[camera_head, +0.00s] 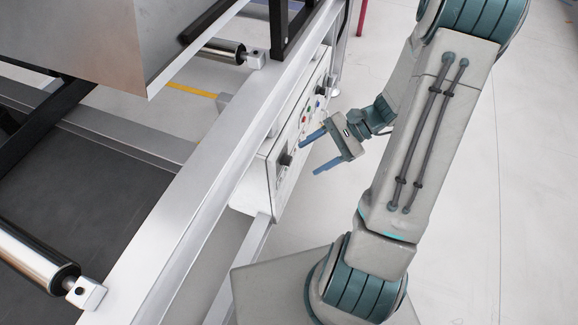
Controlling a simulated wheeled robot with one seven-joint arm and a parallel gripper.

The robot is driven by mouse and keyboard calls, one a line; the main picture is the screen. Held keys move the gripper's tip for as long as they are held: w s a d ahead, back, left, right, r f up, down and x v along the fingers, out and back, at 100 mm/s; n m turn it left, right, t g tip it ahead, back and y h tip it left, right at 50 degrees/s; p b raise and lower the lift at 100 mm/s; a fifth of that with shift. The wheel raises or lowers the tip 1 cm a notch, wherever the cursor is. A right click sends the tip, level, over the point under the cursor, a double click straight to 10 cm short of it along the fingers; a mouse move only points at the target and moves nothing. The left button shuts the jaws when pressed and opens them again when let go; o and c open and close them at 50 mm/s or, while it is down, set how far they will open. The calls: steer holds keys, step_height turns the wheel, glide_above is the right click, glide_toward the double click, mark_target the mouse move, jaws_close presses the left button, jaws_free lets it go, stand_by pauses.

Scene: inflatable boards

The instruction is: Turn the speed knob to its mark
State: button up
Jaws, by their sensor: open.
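A light-coloured control panel (271,178) is fixed along the side of the machine frame. A black knob (285,159) sticks out from its face near the lower end. Its pointer and any mark are too small to make out. My gripper (308,160) is open and empty, with its two blue fingers pointing left toward the panel. The fingertips are just to the right of the black knob and look apart from it. Which knob is the speed knob cannot be read from here.
Several small coloured buttons (318,104) sit farther up the panel. A long metal frame rail (190,200) runs diagonally beside the panel, with rollers (32,252) to its left. A sheet-metal box (85,35) stands at upper left. The floor to the right is clear.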

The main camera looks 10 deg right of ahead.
steer(key=w+d+f+m+t+y+b, duration=0.15)
steer(key=d+f+m+t+b, duration=0.35)
steer(key=f, duration=0.5)
steer(key=w+d+f+m+t+y+b, duration=0.1)
steer(key=w+d+f+m+t+b, duration=0.25)
steer(key=f+m+t, duration=0.5)
steer(key=n+g+b, duration=0.2)
steer(key=b, duration=0.1)
glide_toward(287, 160)
steer(key=f+x, duration=0.1)
steer(key=x, duration=0.7)
steer(key=shift+w, duration=0.6)
steer(key=shift+f, duration=0.1)
steer(key=c, duration=0.9)
steer(key=shift+a, duration=0.2)
steer(key=shift+c, duration=0.2)
steer(key=shift+d+m+p, duration=0.15)
steer(key=shift+m+p, duration=0.15)
steer(key=shift+m, duration=0.05)
